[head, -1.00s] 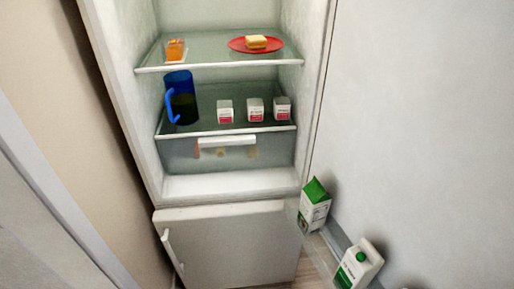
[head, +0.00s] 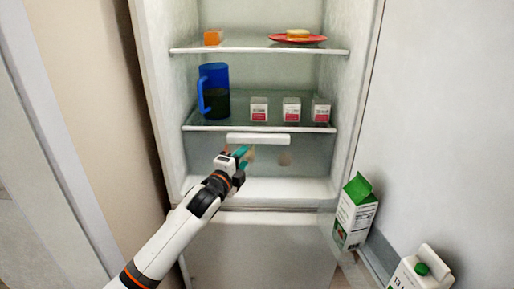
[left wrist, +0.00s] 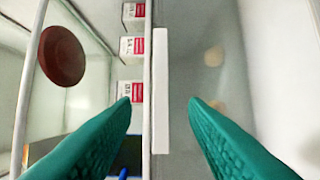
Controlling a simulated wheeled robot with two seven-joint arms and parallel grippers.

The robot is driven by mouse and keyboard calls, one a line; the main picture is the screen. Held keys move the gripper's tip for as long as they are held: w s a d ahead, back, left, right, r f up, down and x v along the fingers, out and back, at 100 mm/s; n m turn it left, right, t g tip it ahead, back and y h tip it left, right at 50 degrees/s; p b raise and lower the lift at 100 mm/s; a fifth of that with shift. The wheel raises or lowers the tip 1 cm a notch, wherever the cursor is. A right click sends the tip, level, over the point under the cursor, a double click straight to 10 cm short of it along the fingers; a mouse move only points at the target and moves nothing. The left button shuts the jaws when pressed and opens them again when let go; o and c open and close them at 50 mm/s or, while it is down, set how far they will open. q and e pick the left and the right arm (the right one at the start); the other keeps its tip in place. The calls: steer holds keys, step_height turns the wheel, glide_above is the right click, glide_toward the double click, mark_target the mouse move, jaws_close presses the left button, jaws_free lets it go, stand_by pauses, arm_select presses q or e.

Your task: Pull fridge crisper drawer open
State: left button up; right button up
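The crisper drawer (head: 312,155) is a clear, see-through bin below the lowest glass shelf, and it looks shut. Its white bar handle (head: 258,139) runs along the top of its front. My left gripper (head: 243,152), with teal fingers, is in front of the drawer, just below the handle in the head view. In the left wrist view the fingers (left wrist: 160,103) are wide apart and empty, with the handle (left wrist: 161,88) beyond and between the tips. I cannot tell whether they touch it. Blurred round items show inside the drawer. My right gripper is not in view.
A blue pitcher (head: 214,92) and three small white-and-red boxes (head: 291,109) stand on the shelf above. A red plate (head: 298,38) is higher up. Milk cartons (head: 356,212) stand at the right. The freezer door (head: 258,250) is below.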

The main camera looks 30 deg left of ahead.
mark_target(259, 142)
arm_select(q)
steer(key=w, duration=0.3)
steer(key=w+a, duration=0.1)
steer(key=w, duration=0.6)
steer(key=shift+w+a+f, duration=0.15)
steer(key=shift+w+a, duration=0.1)
steer(key=shift+a, duration=0.05)
steer(key=shift+c, duration=0.6)
jaws_close()
